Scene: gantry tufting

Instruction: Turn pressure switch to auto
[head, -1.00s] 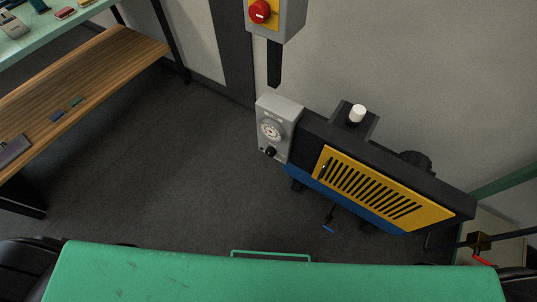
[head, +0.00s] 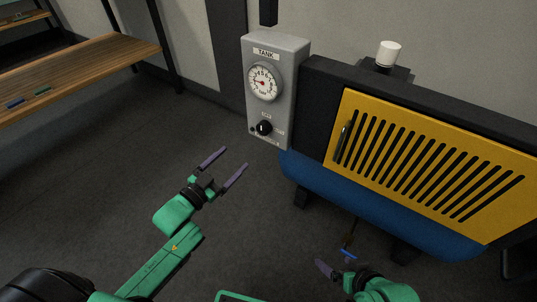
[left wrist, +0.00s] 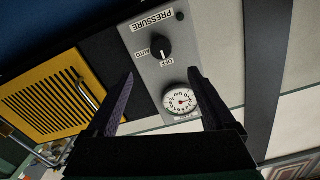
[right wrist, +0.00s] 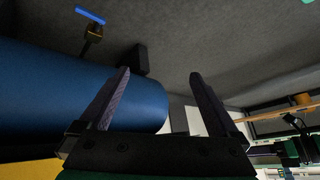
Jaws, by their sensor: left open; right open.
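The pressure switch is a black knob (head: 264,128) low on the face of a grey box (head: 285,85), under a round gauge (head: 263,83). In the left wrist view the knob (left wrist: 161,46) appears upside down, with OFF and AUTO labels beside it. Its grip looks lined up with OFF. My left gripper (head: 233,159) is open and empty, below and left of the knob in the head view and apart from it. Its fingers (left wrist: 160,73) frame the panel in the left wrist view. My right gripper (right wrist: 159,73) is open and empty, low beside the blue tank.
A yellow slotted guard (head: 430,165) and blue tank (head: 375,205) are right of the box. A white cap (head: 388,54) stands above. A blue-handled valve (head: 348,252) hangs under the tank. A wooden shelf (head: 80,65) is far left. The floor between is clear.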

